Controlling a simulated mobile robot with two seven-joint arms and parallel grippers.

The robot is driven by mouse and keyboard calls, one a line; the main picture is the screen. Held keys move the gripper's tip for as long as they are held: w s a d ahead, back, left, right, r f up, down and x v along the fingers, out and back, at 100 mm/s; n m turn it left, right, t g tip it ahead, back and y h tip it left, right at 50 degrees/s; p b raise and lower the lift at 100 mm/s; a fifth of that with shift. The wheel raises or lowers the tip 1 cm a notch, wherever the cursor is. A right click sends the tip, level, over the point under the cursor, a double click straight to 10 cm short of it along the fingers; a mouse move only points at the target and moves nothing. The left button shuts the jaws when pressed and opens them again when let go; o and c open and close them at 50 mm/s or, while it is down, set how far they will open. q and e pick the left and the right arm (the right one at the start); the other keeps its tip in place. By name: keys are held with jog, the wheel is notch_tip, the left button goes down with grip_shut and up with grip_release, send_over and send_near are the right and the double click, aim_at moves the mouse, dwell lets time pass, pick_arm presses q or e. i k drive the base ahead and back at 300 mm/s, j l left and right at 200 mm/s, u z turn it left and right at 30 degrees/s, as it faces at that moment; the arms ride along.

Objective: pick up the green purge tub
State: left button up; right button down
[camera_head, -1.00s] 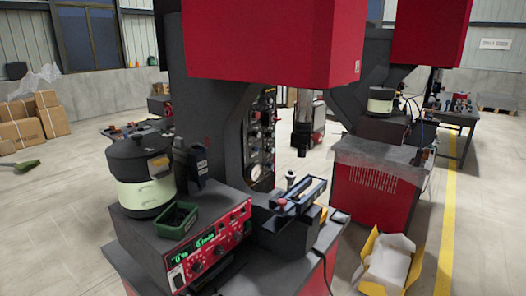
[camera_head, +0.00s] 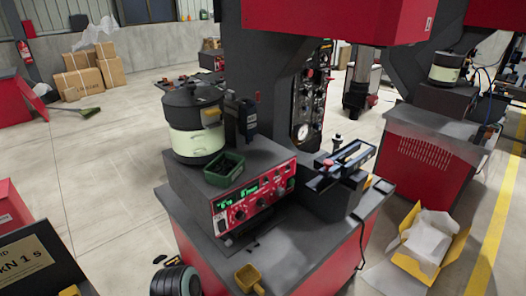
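The green purge tub (camera_head: 223,173) is a small open dark-green box with dark small contents. It sits on top of the grey control box (camera_head: 262,170), at the front edge above the red panel with the green display. The black and cream bowl feeder (camera_head: 196,142) stands just behind and left of it. Nothing covers the tub. Neither of my grippers shows in the head view.
A dark slide unit (camera_head: 336,178) stands right of the control box. A yellow scoop (camera_head: 249,279) is at the bench's front edge, near a black ribbed round object (camera_head: 174,281). A yellow carton (camera_head: 430,246) lies on the floor at right. Open floor lies left of the bench.

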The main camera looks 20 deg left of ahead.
aim_at(222, 171)
jog(key=i+l, duration=0.15)
jog(key=l, duration=0.15)
jog(key=i+l, duration=0.1)
jog(key=l, duration=0.2)
jog(key=l+u, duration=0.1)
jog(key=u, duration=0.3)
jog(key=i+l+u, duration=0.1)
jog(key=u, duration=0.3)
jog(key=l+u, duration=0.15)
jog(key=u, duration=0.3)
